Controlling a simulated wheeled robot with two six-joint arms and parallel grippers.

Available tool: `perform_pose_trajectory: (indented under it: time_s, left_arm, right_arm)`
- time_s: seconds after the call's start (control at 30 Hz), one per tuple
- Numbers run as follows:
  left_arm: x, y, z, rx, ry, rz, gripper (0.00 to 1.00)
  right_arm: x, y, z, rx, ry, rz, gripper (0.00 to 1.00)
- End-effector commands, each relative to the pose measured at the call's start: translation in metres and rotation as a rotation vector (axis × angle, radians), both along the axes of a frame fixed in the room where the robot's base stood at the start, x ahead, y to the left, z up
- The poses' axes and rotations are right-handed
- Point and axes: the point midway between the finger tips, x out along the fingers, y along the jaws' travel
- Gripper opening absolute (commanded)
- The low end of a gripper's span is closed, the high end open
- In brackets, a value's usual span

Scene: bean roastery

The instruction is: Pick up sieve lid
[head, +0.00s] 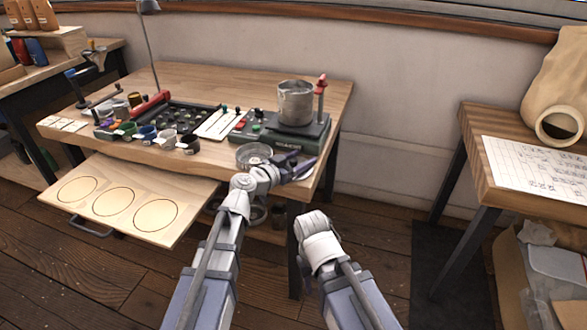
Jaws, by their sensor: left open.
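A round, shallow, metal-rimmed piece that looks like the sieve lid (252,152) lies on the wooden table near its front right edge. My left wrist covers the area just in front of the piece. My right forearm points up at the lower middle, and its gripper is not visible.
Several small cups and a dark tray (178,117) are to the left. A pulled-out board (95,208) with three round recesses juts forward. A side table (500,190) stands at right.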

Motion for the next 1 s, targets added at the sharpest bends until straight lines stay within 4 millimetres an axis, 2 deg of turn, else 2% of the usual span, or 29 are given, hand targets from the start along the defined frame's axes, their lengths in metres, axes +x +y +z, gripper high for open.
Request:
perform_pose_trajectory:
  time_s: [0.07, 0.6, 1.0]
  left_arm:
    - [-0.0003, 0.0002, 0.0002, 0.000, 0.000, 0.000, 0.61]
    - [-0.0004, 0.0005, 0.0001, 0.000, 0.000, 0.000, 0.00]
    - [-0.0004, 0.0005, 0.0002, 0.000, 0.000, 0.000, 0.00]
  right_arm:
    - [0.0000, 0.0000, 0.0001, 0.000, 0.000, 0.000, 0.50]
    - [0.0000, 0.0000, 0.0001, 0.000, 0.000, 0.000, 0.50]
    - [0.0000, 0.0000, 0.0002, 0.000, 0.000, 0.000, 0.50]
